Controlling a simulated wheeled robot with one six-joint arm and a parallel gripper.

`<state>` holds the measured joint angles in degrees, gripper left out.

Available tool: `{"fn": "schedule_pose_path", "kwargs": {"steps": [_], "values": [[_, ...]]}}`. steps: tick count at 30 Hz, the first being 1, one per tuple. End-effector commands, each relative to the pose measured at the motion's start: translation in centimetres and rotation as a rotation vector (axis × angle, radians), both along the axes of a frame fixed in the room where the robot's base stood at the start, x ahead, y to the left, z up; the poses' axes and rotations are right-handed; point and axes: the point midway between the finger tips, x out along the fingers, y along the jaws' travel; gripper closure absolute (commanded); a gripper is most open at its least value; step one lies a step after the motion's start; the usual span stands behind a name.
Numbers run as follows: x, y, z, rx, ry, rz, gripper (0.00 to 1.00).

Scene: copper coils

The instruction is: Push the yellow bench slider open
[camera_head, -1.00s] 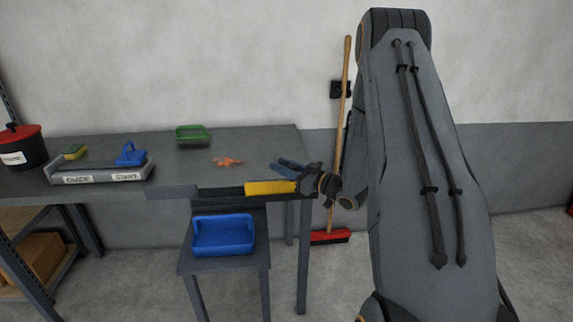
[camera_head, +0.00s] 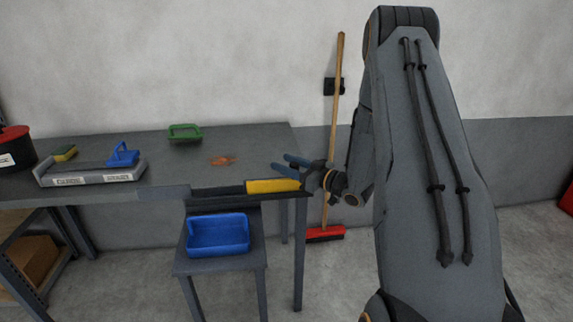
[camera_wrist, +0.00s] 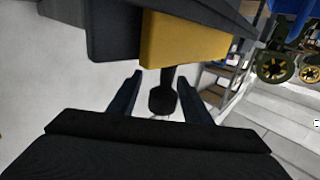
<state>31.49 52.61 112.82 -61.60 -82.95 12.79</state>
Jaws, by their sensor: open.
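The yellow slider (camera_head: 272,185) sits at the right end of a dark track (camera_head: 215,192) along the bench's front edge. My gripper (camera_head: 280,163) is open and empty at the bench's right front corner, its fingers just above the slider in the head view. In the wrist view the yellow slider (camera_wrist: 187,40) lies just ahead of and across from the open fingers (camera_wrist: 159,77), beside a dark block (camera_wrist: 112,38). I cannot tell whether a finger touches the slider.
A blue bin (camera_head: 218,235) stands on a small stool below the bench (camera_head: 165,180). A broom (camera_head: 335,120) leans on the wall behind my arm.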

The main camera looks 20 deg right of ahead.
Motion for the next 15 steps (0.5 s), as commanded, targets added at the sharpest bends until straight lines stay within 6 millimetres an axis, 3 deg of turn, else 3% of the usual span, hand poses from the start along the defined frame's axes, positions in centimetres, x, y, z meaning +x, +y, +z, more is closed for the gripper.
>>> {"fn": "schedule_pose_path", "kwargs": {"steps": [5, 15], "values": [[-0.8, -0.6, -0.1, 0.0, 0.0, -0.002, 0.55], [-5.4, -3.3, -0.1, 0.001, 0.0, -0.006, 0.55]]}}
